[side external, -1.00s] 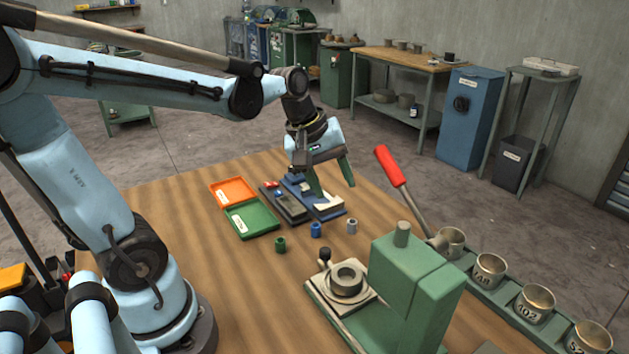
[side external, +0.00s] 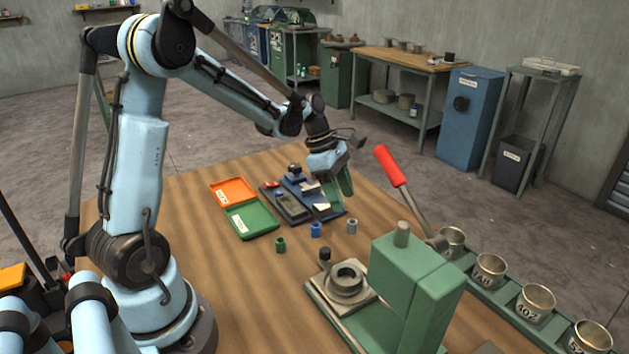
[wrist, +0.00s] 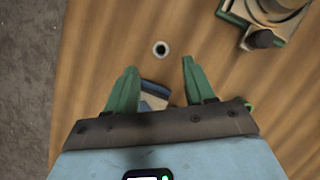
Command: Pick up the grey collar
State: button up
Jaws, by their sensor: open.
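The grey collar (side external: 352,226) stands on the wooden table, at the right end of a short row with a blue collar (side external: 316,230) and a green collar (side external: 281,244). In the wrist view the grey collar (wrist: 161,49) shows as a small ring with a dark hole, just beyond the fingertips and roughly centred between them. My gripper (side external: 341,190) is above the table, behind the grey collar in the side view. Its green fingers (wrist: 159,65) are apart with nothing between the tips. The blue collar is not clear in the wrist view.
A blue fixture (side external: 325,209) lies close behind the collars, with green (side external: 262,219) and orange (side external: 233,188) trays to its left. A green press (side external: 408,280) with a red-handled lever (side external: 390,165) stands in front, right.

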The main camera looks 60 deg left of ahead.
aim_at(352, 221)
jog(key=shift+x, duration=3.25)
jog(key=shift+c, duration=0.3)
grip_shut()
